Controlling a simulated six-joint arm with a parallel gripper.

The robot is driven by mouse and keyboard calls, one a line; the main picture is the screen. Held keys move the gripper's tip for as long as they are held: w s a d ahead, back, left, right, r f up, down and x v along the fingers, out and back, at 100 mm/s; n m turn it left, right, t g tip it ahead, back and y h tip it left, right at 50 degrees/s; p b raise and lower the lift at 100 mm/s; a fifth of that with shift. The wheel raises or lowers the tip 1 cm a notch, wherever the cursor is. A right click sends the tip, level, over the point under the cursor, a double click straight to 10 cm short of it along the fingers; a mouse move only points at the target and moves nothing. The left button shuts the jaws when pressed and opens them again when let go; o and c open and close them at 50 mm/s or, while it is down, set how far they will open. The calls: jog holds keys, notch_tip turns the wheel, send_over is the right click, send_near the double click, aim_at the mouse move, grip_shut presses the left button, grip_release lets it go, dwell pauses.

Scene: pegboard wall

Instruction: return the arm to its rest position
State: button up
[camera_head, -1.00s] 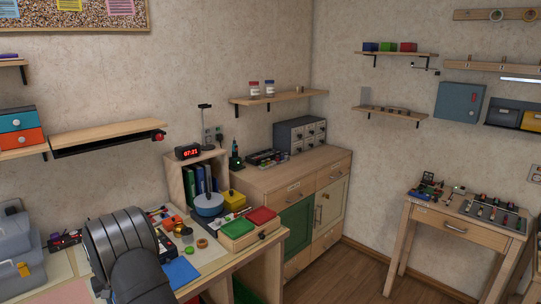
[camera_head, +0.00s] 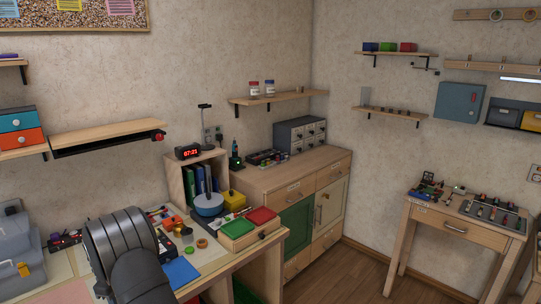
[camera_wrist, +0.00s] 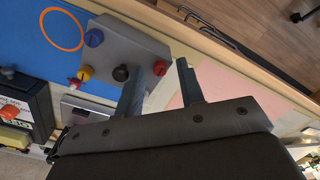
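My gripper (camera_wrist: 158,75) shows in the wrist view with its two dark fingers apart. Nothing is held between them; a pink sheet (camera_wrist: 208,78) on the bench shows behind. In the head view my dark grey arm rises at the lower left over the workbench, and it hides the gripper there. In the wrist view a grey block (camera_wrist: 128,45) with several coloured knobs lies close beyond the left finger. I cannot tell whether they touch.
A blue mat (camera_wrist: 25,30) with an orange ring outline lies beside the block. A black box (camera_wrist: 30,110) is at left. In the head view, a grey toolbox (camera_head: 15,265) stands left of my arm; red and green bins (camera_head: 237,228) stand right. A shelf (camera_head: 105,133) hangs above.

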jog(key=shift+n, duration=1.2)
jog(key=shift+o, duration=0.5)
jog(key=o, duration=1.1)
jog(key=shift+o, duration=1.2)
jog(key=shift+r, duration=0.25)
jog(key=w+d+r+n+t+y, duration=0.15)
jog(key=r+n, duration=0.25)
jog(key=r, duration=0.4)
jog(key=d+r+n+t, duration=0.3)
jog(key=r, duration=0.5)
jog(key=d+x, duration=0.1)
jog(key=x, duration=0.8)
jog(key=shift+a+f, duration=0.35)
jog(key=v, duration=1)
